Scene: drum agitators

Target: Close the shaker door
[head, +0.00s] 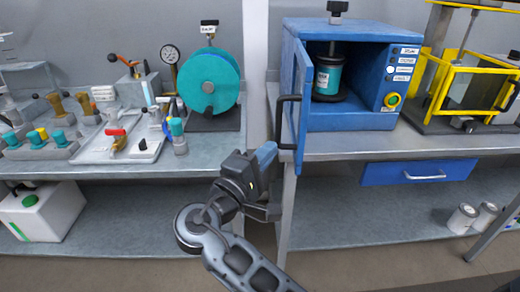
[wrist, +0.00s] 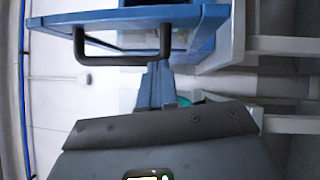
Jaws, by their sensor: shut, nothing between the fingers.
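The shaker (head: 350,122) is a blue box on the right bench, with a dark can with a teal label (head: 328,78) inside. Its blue door (head: 300,100) stands wide open on the left side, swung out toward me, with a dark bar handle (head: 279,122) on its outer face. My gripper (head: 268,152) is shut and empty, just below and left of the handle. In the wrist view the handle (wrist: 120,62) and door (wrist: 205,25) fill the top. My blue fingertips (wrist: 158,72) are close to one handle leg; I cannot tell whether they touch.
A blue drawer (head: 420,172) is below the right bench. A yellow-framed machine (head: 450,85) stands right of the shaker. The left bench carries a teal drum (head: 208,80), a gauge and several small fittings. A gap separates the benches.

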